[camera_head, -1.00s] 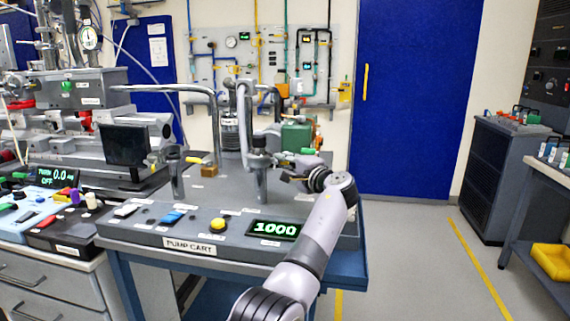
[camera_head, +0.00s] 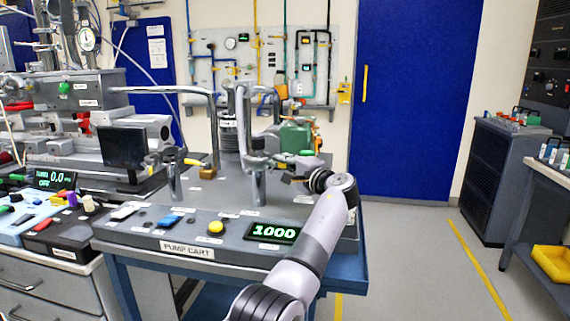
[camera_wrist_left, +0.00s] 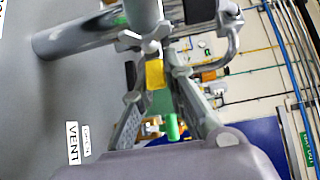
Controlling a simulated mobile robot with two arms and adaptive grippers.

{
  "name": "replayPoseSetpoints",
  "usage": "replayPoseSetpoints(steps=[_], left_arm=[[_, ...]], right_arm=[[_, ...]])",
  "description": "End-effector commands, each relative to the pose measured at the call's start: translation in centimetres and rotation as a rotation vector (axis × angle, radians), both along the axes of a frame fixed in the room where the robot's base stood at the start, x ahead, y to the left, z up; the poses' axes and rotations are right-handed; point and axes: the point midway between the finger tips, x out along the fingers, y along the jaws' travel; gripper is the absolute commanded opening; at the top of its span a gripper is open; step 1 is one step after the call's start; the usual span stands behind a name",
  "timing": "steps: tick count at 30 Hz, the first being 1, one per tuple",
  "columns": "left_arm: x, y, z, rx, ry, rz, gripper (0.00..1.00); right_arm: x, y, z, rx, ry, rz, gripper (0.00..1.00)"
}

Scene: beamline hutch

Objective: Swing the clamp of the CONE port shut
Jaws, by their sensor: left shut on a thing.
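My left gripper (camera_head: 288,178) reaches in from the right of the front post (camera_head: 259,186) on the pump cart. In the left wrist view its fingers (camera_wrist_left: 156,84) are shut on a small yellow tab (camera_wrist_left: 155,72). The tab lies beside a grey metal clamp (camera_wrist_left: 143,42) around the joint of a pipe (camera_wrist_left: 143,12). I cannot read a CONE label, so I cannot tell which port this is. A second post (camera_head: 175,186) stands to the left with a yellow-handled clamp (camera_head: 192,162). My right gripper is out of view.
The pump cart's panel (camera_head: 187,249) holds a blue switch, a yellow button and a display (camera_head: 274,233) reading 1000. A bent metal pipe (camera_head: 213,120) and a green unit (camera_head: 296,137) stand behind. Floor is free to the right.

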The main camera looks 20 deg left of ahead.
Motion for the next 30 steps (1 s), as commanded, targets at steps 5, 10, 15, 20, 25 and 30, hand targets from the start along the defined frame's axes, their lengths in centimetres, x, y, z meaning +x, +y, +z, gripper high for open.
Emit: replayPoseSetpoints(steps=[5,10,15,20,25,30], left_arm=[[0.08,-0.1,0.13,0.001,-0.002,-0.005,0.0],[0.07,-0.09,0.15,0.002,-0.002,-0.004,0.0],[0.06,-0.09,0.15,0.002,-0.002,-0.004,0.0],[0.04,-0.07,0.14,0.001,-0.002,-0.003,0.21],[0.02,-0.05,0.1,0.001,-0.002,-0.001,0.32],[0.01,-0.03,0.06,0.0,-0.001,-0.001,0.33]], right_arm=[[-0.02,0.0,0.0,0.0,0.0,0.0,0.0],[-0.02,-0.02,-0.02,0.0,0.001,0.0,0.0],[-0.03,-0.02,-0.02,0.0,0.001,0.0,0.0],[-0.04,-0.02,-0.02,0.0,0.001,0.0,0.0],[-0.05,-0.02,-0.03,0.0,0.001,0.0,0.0],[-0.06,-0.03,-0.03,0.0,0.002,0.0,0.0]])
